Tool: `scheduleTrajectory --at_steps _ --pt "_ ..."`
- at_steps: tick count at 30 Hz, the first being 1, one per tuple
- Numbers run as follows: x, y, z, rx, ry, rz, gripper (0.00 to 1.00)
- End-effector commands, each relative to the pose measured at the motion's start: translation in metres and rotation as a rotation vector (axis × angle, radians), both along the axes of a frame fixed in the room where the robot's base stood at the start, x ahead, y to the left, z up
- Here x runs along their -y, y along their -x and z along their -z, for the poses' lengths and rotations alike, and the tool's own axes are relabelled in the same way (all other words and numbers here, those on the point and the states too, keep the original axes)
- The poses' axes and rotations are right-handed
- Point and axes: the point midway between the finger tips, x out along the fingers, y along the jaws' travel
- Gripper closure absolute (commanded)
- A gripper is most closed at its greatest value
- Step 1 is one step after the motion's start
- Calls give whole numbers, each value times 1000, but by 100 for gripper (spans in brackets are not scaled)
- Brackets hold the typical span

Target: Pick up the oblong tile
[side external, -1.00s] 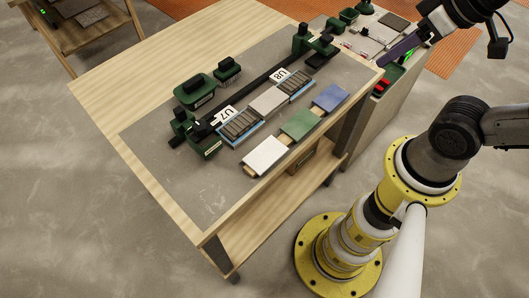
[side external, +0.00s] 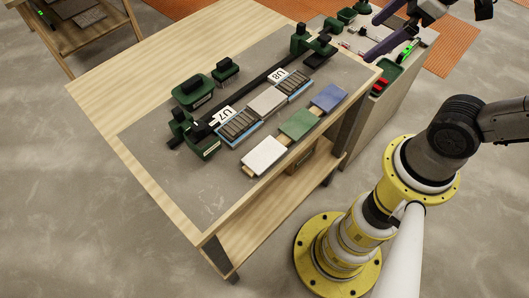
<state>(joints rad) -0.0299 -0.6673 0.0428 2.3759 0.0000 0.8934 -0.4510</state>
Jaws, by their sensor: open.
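Three coloured tiles lie in a row along the table's near right edge: a white tile (side external: 264,156), a green tile (side external: 299,124) and a blue tile (side external: 328,98). A grey tile (side external: 267,102) lies between two slatted blocks behind them. I cannot tell for sure from shape which is the oblong one. My gripper (side external: 373,38) is at the top right, above the side cabinet and well apart from the row. Its two purple fingers are spread, with nothing seen between them.
A green-ended dark rail (side external: 258,83) runs behind the tiles, with labels U7 (side external: 223,115) and U8 (side external: 279,75). A side cabinet with a green tray (side external: 385,78) adjoins at right. The table's left part is clear.

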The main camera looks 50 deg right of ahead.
Motion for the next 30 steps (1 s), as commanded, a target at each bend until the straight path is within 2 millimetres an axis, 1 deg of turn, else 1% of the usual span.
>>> scheduleTrajectory --at_steps 1,4,7,10,13,15,18,21,26,29,30 --pt "-6 -14 0 -27 36 -96 0" --pt "-22 -40 4 -77 108 -295 0" --pt "-44 -66 15 -135 170 -499 0" --pt "-72 -90 36 -201 220 -698 0" --pt "-102 -106 62 -269 254 -863 0" --pt "-121 -111 81 -315 266 -942 0" --pt "-142 -111 105 -377 273 -1004 0" --pt "-154 -105 122 -423 280 -1045 0" --pt "-161 -99 136 -443 285 -1071 0" --pt "-161 -99 152 -444 284 -1069 0" --pt "-160 -98 160 -447 284 -1069 0"
